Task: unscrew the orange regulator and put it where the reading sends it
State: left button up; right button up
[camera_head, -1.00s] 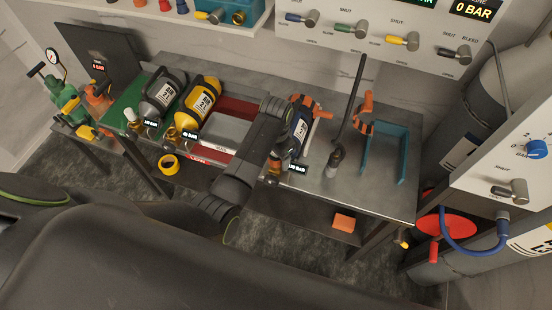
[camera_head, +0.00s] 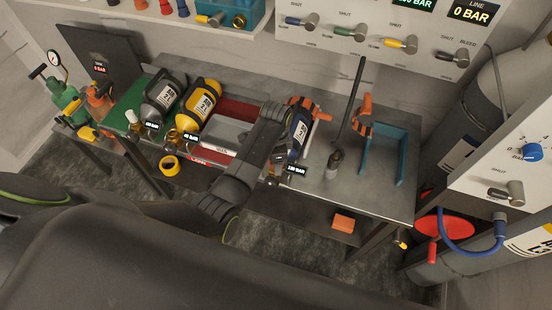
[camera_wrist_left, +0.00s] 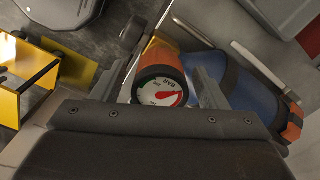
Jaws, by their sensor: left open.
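The orange regulator (camera_wrist_left: 158,57) is in the left wrist view, with its round white dial facing the camera. The dial has green and red bands and a red needle; its exact reading is too small to tell. My left gripper (camera_wrist_left: 168,88) is open, with one finger on each side of the regulator; contact is not clear. The blue cylinder (camera_wrist_left: 243,88) lies just right of it. In the head view the blue cylinder (camera_head: 299,132) lies on the bench beside my left arm, near a "120 BAR" label, and the regulator is largely hidden. My right gripper is not in view.
Grey (camera_head: 165,93) and yellow (camera_head: 198,104) cylinders lie to the left on the bench. A tall dark rod (camera_head: 350,105) and a teal bracket (camera_head: 402,150) stand to the right. Bare bench top (camera_head: 335,190) shows there.

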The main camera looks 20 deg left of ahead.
pick_arm(q)
jog(key=m, duration=0.4)
jog(key=shift+m, duration=0.3)
jog(key=m, duration=0.4)
jog(key=c, duration=1.1)
jog(key=n, duration=2.7)
jog(key=shift+r+n, duration=0.1)
jog(key=shift+n, duration=0.2)
